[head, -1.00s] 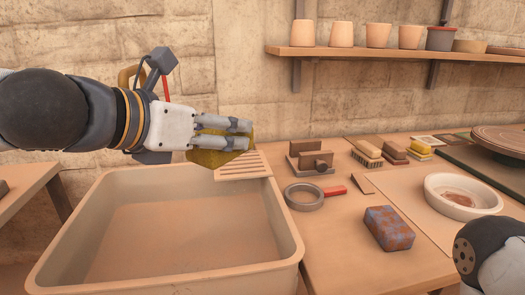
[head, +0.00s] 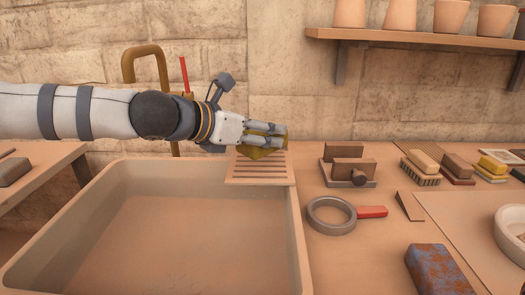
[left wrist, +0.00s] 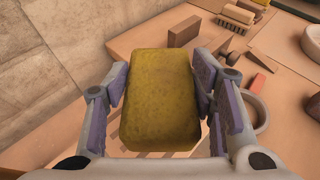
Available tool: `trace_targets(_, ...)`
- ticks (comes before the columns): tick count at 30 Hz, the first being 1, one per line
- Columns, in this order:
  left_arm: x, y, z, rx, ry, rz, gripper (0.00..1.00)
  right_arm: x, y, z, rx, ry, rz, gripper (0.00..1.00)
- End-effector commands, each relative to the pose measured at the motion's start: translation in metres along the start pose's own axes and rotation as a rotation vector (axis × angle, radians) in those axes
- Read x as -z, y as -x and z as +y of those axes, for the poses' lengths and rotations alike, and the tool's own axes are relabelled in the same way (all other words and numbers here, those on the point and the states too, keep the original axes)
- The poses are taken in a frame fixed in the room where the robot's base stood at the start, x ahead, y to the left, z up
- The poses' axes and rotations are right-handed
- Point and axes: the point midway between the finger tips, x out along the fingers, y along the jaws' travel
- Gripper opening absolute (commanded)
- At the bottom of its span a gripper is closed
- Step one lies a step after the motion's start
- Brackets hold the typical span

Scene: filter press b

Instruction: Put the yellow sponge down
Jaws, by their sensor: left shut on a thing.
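The yellow sponge (head: 258,153) is held in my left gripper (head: 270,136), just above the slatted wooden rack (head: 258,178) at the right back corner of the sink. In the left wrist view the sponge (left wrist: 158,102) fills the space between the two fingers, which press on its sides. I cannot tell whether the sponge's underside touches the slats. Part of the sponge is hidden behind the fingers in the head view. My right gripper does not show in the views now.
The large sink basin (head: 150,250) lies below and left of the rack. Right of it on the table are a grey ring with red handle (head: 333,215), a wooden block stand (head: 348,166), brushes (head: 421,165) and a blotched brick-like block (head: 437,270). A brass tap (head: 128,65) stands behind.

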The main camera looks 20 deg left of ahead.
Motion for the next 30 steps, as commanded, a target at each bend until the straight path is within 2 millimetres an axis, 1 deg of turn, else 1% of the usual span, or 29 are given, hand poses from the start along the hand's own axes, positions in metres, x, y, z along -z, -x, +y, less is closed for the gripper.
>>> trace_targets(4,0.015,-0.014,0.012,-0.001,0.003,0.002,0.3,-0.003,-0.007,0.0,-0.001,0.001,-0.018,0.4)
trace_targets(6,0.032,-0.022,0.013,0.004,0.006,0.006,0.3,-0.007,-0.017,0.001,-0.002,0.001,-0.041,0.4)
trace_targets(8,0.041,-0.025,0.013,0.003,0.006,0.007,0.3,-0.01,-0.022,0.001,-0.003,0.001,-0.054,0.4)
trace_targets(10,0.043,-0.025,0.012,0.001,0.002,0.001,0.3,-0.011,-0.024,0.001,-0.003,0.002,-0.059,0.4)
trace_targets(16,0.038,-0.023,0.012,-0.001,-0.002,-0.004,0.3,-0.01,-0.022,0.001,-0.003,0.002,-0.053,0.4)
trace_targets(20,0.042,-0.025,0.012,0.0,0.0,-0.003,0.3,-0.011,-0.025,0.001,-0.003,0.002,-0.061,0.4)
trace_targets(21,0.041,-0.024,0.012,-0.001,-0.001,-0.004,0.6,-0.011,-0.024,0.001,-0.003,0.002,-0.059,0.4)
trace_targets(22,0.041,-0.024,0.012,-0.001,-0.001,-0.004,0.67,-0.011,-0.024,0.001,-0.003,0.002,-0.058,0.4)
trace_targets(23,0.04,-0.024,0.012,-0.001,-0.001,-0.004,0.71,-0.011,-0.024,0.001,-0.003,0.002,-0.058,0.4)
trace_targets(30,0.04,-0.024,0.012,-0.001,-0.001,-0.005,0.71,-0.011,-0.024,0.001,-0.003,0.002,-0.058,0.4)
